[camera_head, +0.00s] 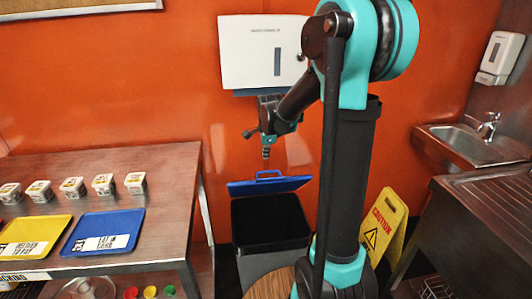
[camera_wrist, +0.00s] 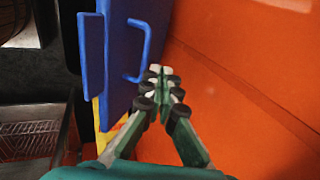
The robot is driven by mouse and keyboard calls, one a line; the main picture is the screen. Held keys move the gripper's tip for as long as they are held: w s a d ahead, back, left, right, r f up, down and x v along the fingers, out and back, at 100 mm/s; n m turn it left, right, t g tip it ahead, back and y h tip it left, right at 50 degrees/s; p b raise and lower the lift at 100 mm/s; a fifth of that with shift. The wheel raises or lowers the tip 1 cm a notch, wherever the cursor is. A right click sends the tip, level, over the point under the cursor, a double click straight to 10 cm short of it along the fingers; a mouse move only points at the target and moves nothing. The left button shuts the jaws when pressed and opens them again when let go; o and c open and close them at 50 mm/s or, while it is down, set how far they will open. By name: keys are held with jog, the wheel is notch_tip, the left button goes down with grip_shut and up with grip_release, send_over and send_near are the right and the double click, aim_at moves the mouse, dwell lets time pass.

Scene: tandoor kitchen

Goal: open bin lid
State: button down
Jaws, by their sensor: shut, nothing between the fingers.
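The dark bin (camera_head: 271,225) stands on the floor between the steel table and my arm. Its blue lid (camera_head: 262,187) is tilted up at the bin's back edge, and the dark mouth of the bin shows in front of it. The lid's blue handle (camera_head: 270,173) stands at its far edge. In the wrist view the lid (camera_wrist: 122,60) and handle (camera_wrist: 142,50) lie left of my fingertips. My gripper (camera_head: 266,154) is shut and empty, pointing down just above the handle. Its fingertips (camera_wrist: 160,72) look apart from the handle.
A steel table (camera_head: 178,190) with blue (camera_head: 120,218) and yellow trays is at left. A yellow caution sign (camera_head: 384,228) and steel sink (camera_head: 465,145) are at right.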

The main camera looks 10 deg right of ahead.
jog(key=x, duration=0.6)
jog(key=shift+f, duration=0.3)
jog(key=shift+r, duration=0.1)
dwell(1.2)
